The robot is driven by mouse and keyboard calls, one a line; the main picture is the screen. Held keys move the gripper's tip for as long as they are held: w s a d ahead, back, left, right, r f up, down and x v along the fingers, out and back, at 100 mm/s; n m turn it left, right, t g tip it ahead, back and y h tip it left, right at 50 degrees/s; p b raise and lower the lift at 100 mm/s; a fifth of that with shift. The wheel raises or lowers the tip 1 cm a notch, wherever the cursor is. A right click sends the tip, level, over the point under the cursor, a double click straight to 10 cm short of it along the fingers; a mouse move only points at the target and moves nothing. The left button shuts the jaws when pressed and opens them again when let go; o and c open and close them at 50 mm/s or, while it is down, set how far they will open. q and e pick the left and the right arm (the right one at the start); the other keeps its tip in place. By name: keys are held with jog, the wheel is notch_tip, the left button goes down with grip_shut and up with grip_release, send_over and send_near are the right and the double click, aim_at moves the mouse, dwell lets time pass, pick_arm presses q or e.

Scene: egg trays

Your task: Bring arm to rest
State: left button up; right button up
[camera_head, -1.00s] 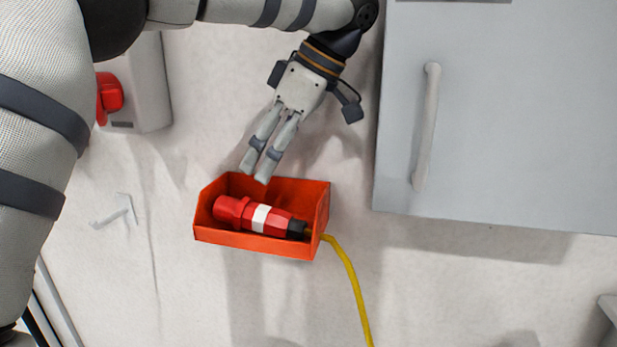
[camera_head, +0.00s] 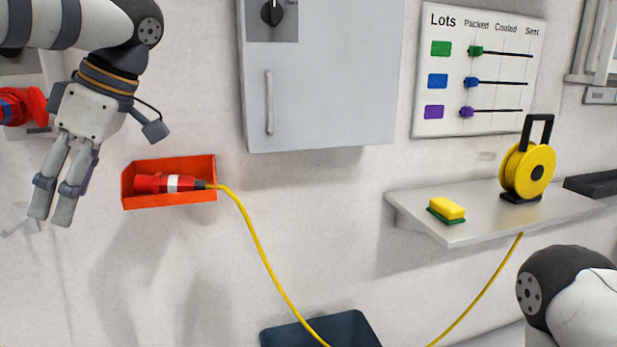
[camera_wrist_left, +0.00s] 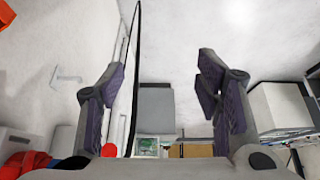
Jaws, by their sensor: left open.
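My left gripper (camera_head: 52,203) hangs at the left of the head view, fingers pointing down, open and empty. It is in front of the wall, left of the orange-red bin and apart from it. In the left wrist view its two fingers (camera_wrist_left: 165,95) stand wide apart with nothing between them. The orange-red bin (camera_head: 170,202) is on the wall. A red and white plug (camera_head: 165,183) lies in it, with a yellow cable (camera_head: 262,250) running out to the right. My right arm shows only as a rounded link at the lower right; its gripper is out of view.
A grey cabinet (camera_head: 330,80) with a handle is on the wall right of my left gripper. A shelf (camera_head: 465,228) holds a yellow-green sponge (camera_head: 447,208) and a yellow cable reel (camera_head: 527,170). A dark bin (camera_head: 322,332) is below. A red socket (camera_head: 22,106) is behind the left arm.

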pick_arm(q)
jog(key=w+a+f+m+t+y, duration=0.2)
jog(key=w+a+f+m+y, duration=0.1)
jog(key=f, duration=0.5)
jog(key=w+a+f+m+t+y, duration=0.2)
jog(key=w+a+f+t+y, duration=0.15)
jog(key=f, duration=0.45)
jog(key=d+f+m+t+h, duration=0.35)
jog(key=f+m, duration=0.35)
jog(key=f, duration=0.6)
jog(key=s+d+f+m+g+h, duration=0.1)
jog(key=s+d+f+m+h, duration=0.25)
jog(key=s+f, duration=0.45)
jog(key=s+d+f+m+g+h, duration=0.1)
jog(key=s+d+f+m+h, duration=0.15)
jog(key=s+d+f, duration=0.45)
jog(key=s+d+f+m+g+h, duration=0.1)
jog(key=s+g, duration=0.2)
jog(key=s, duration=0.8)
jog(key=s+d+f+m+g+h, duration=0.1)
jog(key=s+f+m+g, duration=0.1)
jog(key=s, duration=1)
jog(key=shift+g+h, duration=0.4)
jog(key=shift+g, duration=0.4)
